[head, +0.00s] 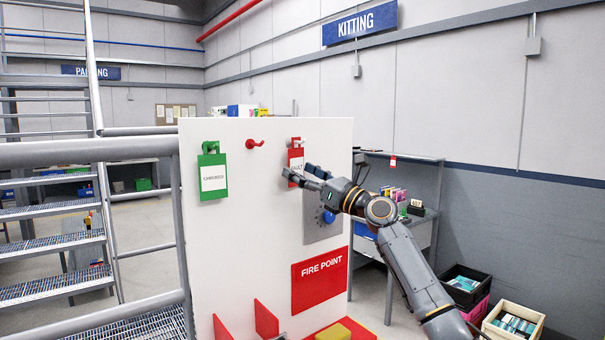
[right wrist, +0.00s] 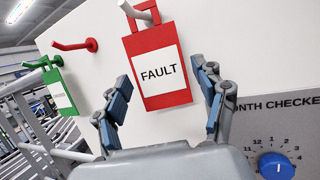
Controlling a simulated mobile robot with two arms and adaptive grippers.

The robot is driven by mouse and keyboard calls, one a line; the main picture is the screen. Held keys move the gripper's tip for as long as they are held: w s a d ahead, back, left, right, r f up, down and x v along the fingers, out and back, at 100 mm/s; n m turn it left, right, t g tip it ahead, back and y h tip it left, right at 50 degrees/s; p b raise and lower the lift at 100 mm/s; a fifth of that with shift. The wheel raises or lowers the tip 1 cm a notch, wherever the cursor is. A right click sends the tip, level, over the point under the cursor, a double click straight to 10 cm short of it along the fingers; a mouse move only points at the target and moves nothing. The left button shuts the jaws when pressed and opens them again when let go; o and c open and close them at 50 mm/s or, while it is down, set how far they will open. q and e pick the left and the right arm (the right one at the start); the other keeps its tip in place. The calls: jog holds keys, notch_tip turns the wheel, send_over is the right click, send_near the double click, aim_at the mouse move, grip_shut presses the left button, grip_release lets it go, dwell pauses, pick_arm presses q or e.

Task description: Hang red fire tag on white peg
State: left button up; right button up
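The red fire tag (head: 296,160) hangs at the upper right of the white board (head: 235,240). In the right wrist view the tag (right wrist: 160,95) reads FAULT, and its red top loop is around a pale peg (right wrist: 143,17). My right gripper (head: 303,176) is at the tag's lower part. In the right wrist view my right gripper (right wrist: 163,100) is open, with one finger on each side of the tag and a gap to each edge. An empty red peg (head: 255,144) is left of the tag. My left gripper is out of view.
A green tag (head: 213,177) hangs on a green peg at the board's left. A blue dial (head: 328,216) sits below my right gripper, above a red FIRE POINT sign (head: 320,280). Grey railings (head: 90,150) and stairs stand at the left.

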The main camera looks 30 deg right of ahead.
dwell(0.3)
jog(key=v, duration=1.2)
